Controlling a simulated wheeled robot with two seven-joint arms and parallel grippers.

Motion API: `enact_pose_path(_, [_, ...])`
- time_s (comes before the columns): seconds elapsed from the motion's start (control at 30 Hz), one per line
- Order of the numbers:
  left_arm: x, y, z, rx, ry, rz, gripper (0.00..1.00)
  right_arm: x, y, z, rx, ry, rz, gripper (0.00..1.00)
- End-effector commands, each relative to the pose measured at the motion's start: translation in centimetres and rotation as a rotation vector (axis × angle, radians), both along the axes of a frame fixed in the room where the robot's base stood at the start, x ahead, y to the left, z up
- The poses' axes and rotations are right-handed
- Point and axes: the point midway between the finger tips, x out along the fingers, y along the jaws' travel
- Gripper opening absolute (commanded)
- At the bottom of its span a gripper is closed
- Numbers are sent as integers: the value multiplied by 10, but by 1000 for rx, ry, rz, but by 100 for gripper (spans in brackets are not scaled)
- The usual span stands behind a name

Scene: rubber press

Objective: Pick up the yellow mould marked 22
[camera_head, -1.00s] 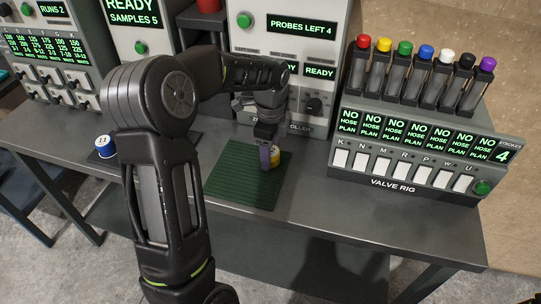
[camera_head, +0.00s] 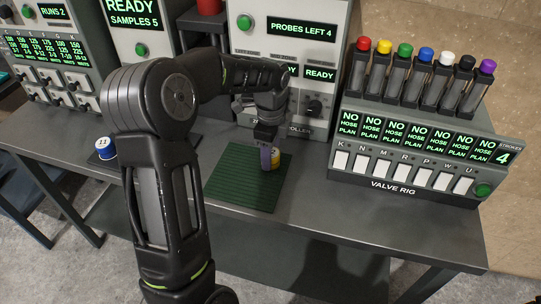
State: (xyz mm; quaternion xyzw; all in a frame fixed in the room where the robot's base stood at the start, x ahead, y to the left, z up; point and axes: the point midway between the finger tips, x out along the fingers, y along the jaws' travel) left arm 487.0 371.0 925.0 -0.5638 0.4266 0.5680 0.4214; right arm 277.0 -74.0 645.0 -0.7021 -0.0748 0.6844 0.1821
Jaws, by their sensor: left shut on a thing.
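I cannot tell whether the mould is clear of the mat. My right gripper is not in view.
A blue and white mould marked 11 (camera_head: 105,147) stands at the left on a dark pad. The valve rig (camera_head: 420,150) with coloured-cap tubes fills the right. The controller (camera_head: 300,75) stands close behind the gripper. The table front right (camera_head: 350,215) is clear.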

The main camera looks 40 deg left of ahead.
Motion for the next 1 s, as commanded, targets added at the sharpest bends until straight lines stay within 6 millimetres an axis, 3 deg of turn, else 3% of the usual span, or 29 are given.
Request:
enact_pose_path(0.17, [1, 0, 17, 1, -5, 0, 0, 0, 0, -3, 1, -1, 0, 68])
enact_pose_path(0.6, [1, 0, 93, 0, -4, 0, 0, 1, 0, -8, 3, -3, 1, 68])
enact_pose_path(1.0, [0, 0, 100, -1, -1, -1, 0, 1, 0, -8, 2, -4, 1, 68])
